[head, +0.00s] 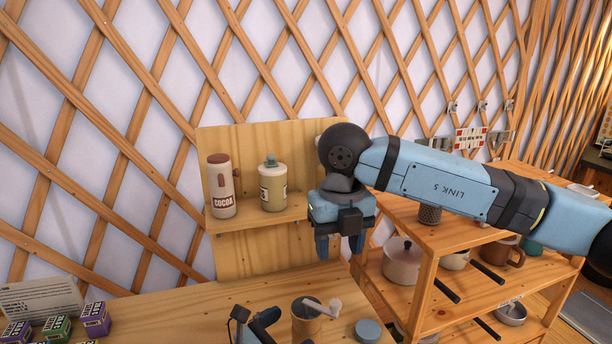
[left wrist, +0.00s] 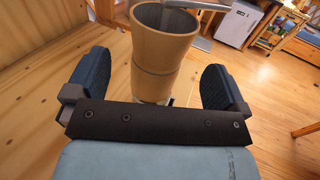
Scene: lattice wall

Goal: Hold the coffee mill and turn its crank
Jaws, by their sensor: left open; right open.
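The coffee mill (head: 305,326) is a tan cylinder with a dark open top, standing at the front edge of the head view. Its pale metal crank (head: 322,307) reaches across the top to the right and ends in a light knob. In the left wrist view the mill (left wrist: 160,60) stands upright between the two fingers of my left gripper (left wrist: 156,82). That gripper is open, with a gap visible on both sides of the mill. My right gripper (head: 340,247) is open and empty, pointing down above and behind the mill. The mill's base is hidden.
A wooden shelf (head: 240,222) behind holds a cocoa bottle (head: 221,188) and a lidded jar (head: 272,186). A round blue-grey lid (head: 368,331) lies right of the mill. Small boxes (head: 95,319) stand far left. A rack (head: 426,290) with pots stands right.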

